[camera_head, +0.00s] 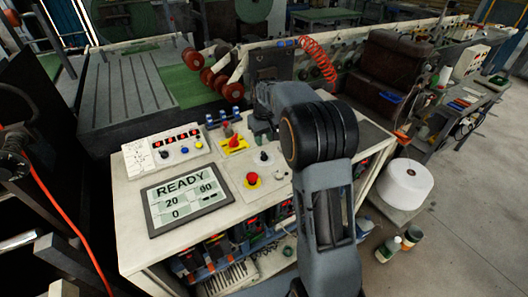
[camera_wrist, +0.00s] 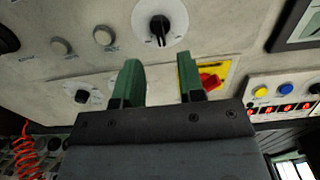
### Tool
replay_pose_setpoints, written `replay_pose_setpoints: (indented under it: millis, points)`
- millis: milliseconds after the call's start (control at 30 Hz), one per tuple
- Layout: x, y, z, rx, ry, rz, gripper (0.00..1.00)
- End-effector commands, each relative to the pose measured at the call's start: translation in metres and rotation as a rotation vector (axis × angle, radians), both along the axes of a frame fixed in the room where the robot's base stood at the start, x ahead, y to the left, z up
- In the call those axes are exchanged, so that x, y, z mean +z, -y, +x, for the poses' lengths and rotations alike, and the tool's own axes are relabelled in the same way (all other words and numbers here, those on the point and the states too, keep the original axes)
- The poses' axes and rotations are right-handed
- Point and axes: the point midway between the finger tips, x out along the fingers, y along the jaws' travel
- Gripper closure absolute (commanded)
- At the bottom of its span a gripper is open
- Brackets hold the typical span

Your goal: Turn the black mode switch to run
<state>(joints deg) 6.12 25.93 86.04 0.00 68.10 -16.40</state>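A black rotary switch on a round white dial shows in the wrist view (camera_wrist: 158,28), at the top centre; its dial lettering is too small to read. A black knob on a white plate also shows in the head view (camera_head: 263,156), on the panel just below my gripper. My gripper (camera_wrist: 158,80) has its two green fingers spread apart with nothing between them. In the wrist view the fingertips lie below the black switch and apart from it. In the head view my gripper (camera_head: 262,130) is partly hidden by my arm.
The panel carries a red emergency button (camera_head: 252,179), a red-and-yellow rotary switch (camera_wrist: 210,80) close to the right finger, and grey knobs (camera_wrist: 103,35). A READY display (camera_head: 187,197) and a box with a red readout (camera_head: 165,147) lie left.

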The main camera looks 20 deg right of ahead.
Motion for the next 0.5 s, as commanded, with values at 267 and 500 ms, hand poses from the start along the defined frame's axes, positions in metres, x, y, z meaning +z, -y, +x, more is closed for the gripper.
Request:
replay_pose_setpoints:
  millis: [267, 500]
  points:
    - [-0.045, 0.0, -0.001, -0.001, -0.002, 0.001, 0.64]
    - [-0.064, 0.0, 0.0, -0.001, -0.001, 0.0, 0.64]
